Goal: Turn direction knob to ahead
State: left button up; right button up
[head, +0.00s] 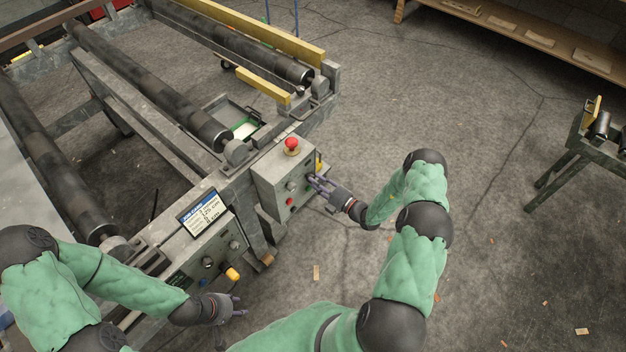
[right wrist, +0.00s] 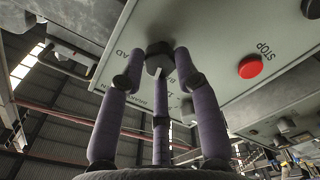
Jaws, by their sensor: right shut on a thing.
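The direction knob (right wrist: 158,56) is a dark knob on the grey control box. My right gripper (head: 314,182) reaches the box front from the right. In the right wrist view its purple fingers (right wrist: 160,75) are closed around the knob. Upside-down lettering ending in "AD" stands left of the knob; other lettering behind the fingers is partly covered. I cannot tell for sure which mark the knob points to. In the head view the fingers hide the knob. My left gripper (head: 238,306) is empty, with its fingers apart, near the lower panel.
The control box (head: 270,177) has a red mushroom button (head: 292,146) on top and a red STOP button (right wrist: 250,67) on its face. A display (head: 203,213) and a panel with a yellow knob (head: 232,274) are at its left. Rollers lie behind.

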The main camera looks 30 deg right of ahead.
jog(key=shift+m, duration=1.7)
jog(key=shift+m, duration=1.7)
jog(key=shift+f+m, duration=0.1)
jog(key=shift+m, duration=1.6)
jog(key=o, duration=0.8)
